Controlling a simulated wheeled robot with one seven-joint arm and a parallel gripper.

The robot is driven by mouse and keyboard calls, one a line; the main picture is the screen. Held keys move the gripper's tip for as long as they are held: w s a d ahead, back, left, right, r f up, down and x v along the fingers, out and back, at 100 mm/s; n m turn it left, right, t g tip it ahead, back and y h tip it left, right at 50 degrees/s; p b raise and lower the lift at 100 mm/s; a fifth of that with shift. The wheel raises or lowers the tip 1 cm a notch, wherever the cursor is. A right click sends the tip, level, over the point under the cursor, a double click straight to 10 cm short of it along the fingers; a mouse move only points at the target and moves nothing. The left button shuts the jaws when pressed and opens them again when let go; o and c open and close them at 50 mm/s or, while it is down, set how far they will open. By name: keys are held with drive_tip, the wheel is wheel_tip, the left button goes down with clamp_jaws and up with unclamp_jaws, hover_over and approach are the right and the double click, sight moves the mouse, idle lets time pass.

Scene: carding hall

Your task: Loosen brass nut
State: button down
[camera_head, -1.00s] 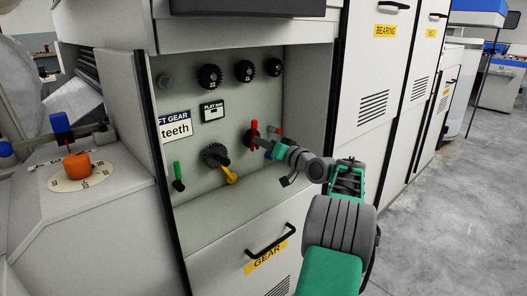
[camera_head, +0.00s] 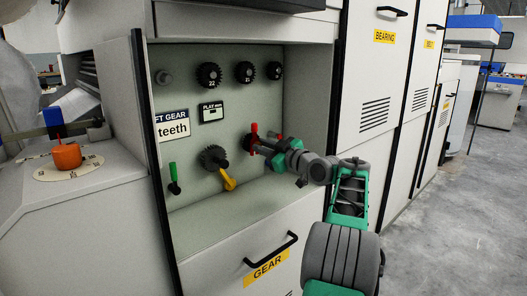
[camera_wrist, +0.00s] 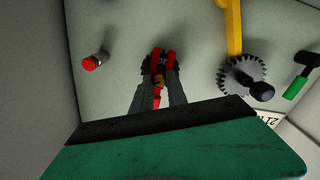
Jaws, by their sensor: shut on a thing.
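The brass nut (camera_wrist: 159,79) shows in the wrist view as a small gold-brown patch between my fingertips, with red parts around it and a dark toothed gear behind. Most of it is hidden by the fingers. My gripper (camera_wrist: 159,84) is shut on it, its two dark fingers close together. In the head view, my gripper (camera_head: 260,147) reaches into the panel recess at the red lever-like part (camera_head: 254,131). The nut cannot be made out there.
A grey gear (camera_wrist: 242,76) with a yellow lever (camera_wrist: 233,28) is beside my gripper. A green handle (camera_head: 173,172), a red-tipped post (camera_wrist: 92,63) and black gears (camera_head: 209,75) sit on the same panel. The recess side wall (camera_head: 307,95) is close. Floor at right is clear.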

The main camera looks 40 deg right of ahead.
drive_tip(key=n, duration=0.7)
drive_tip(key=shift+f+n, duration=0.15)
drive_tip(key=shift+n, duration=0.25)
idle(0.4)
drive_tip(key=c, duration=1.3)
unclamp_jaws()
drive_tip(key=s+p, duration=0.1)
drive_tip(key=s, duration=0.7)
drive_tip(key=shift+p, duration=0.35)
